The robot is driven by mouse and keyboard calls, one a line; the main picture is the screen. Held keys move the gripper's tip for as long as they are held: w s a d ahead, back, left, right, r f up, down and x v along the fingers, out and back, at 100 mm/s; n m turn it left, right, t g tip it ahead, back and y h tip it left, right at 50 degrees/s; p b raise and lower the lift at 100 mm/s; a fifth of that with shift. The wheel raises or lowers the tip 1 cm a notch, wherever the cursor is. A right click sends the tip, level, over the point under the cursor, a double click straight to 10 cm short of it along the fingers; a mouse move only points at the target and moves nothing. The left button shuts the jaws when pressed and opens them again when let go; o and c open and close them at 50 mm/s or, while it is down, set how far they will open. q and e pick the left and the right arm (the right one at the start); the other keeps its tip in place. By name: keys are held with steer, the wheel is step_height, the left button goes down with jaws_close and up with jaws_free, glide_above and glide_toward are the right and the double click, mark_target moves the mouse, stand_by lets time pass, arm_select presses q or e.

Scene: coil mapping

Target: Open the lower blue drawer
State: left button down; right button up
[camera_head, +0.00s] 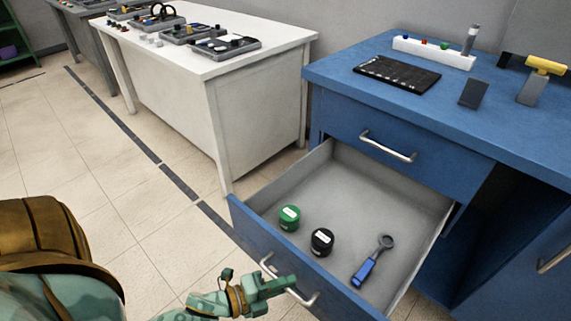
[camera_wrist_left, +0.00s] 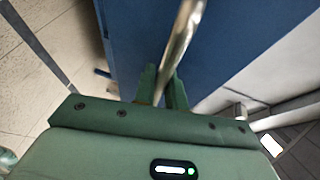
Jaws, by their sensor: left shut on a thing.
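The lower blue drawer (camera_head: 268,249) of the blue cabinet is pulled far out, and its grey inside shows. In it lie a green round container (camera_head: 289,217), a black round container (camera_head: 322,242) and a blue-handled wrench-like tool (camera_head: 372,262). My left gripper (camera_head: 284,285) is at the drawer's metal handle (camera_head: 308,300) and is shut on it. In the left wrist view the handle (camera_wrist_left: 185,45) runs between the green fingers (camera_wrist_left: 163,88) in front of the blue drawer front. My right gripper is not in view.
The upper blue drawer (camera_head: 400,155) is shut below the blue worktop (camera_head: 440,110), which bears a black pad, a white rack and a yellow-topped item. A white table (camera_head: 250,65) with several devices stands at the back left. Tiled floor (camera_head: 110,200) is clear to the left.

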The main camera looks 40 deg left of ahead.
arm_select(q)
steer(key=c, duration=1.5)
jaws_free()
steer(key=shift+o, duration=0.2)
steer(key=p+v, duration=0.3)
steer(key=v, duration=1.3)
steer(key=shift+s+p, duration=0.15)
steer(key=shift+p, duration=0.2)
steer(key=shift+a, duration=0.15)
